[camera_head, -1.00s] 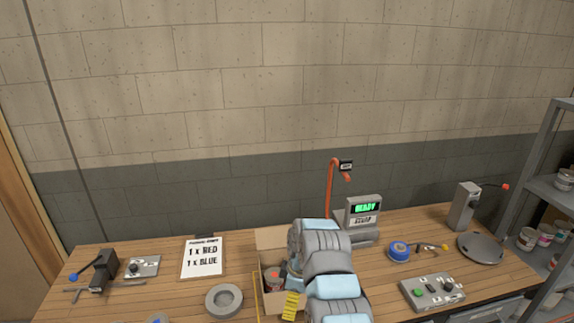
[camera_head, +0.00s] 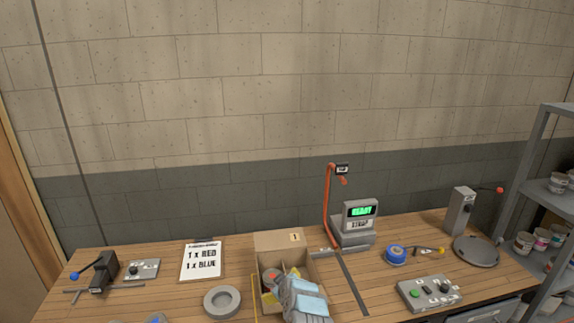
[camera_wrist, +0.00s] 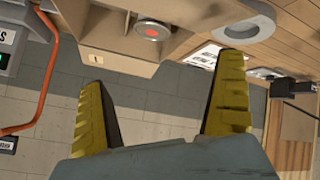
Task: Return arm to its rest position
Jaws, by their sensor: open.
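My gripper (camera_wrist: 165,105) shows in the wrist view with its two yellow-edged fingers spread wide and nothing between them. The box also shows in the wrist view (camera_wrist: 110,40), beyond the fingers. A can with a red dot on its lid (camera_wrist: 152,30) sits inside the box.
An order sheet (camera_head: 202,260) reads 1 x RED, 1 x BLUE. A grey ring (camera_head: 222,301) lies left of the box. A display unit with an orange post (camera_head: 358,222) reads READY. A button panel (camera_head: 430,292) and blue tape roll (camera_head: 396,254) lie right. Shelves with cans (camera_head: 541,238) stand far right.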

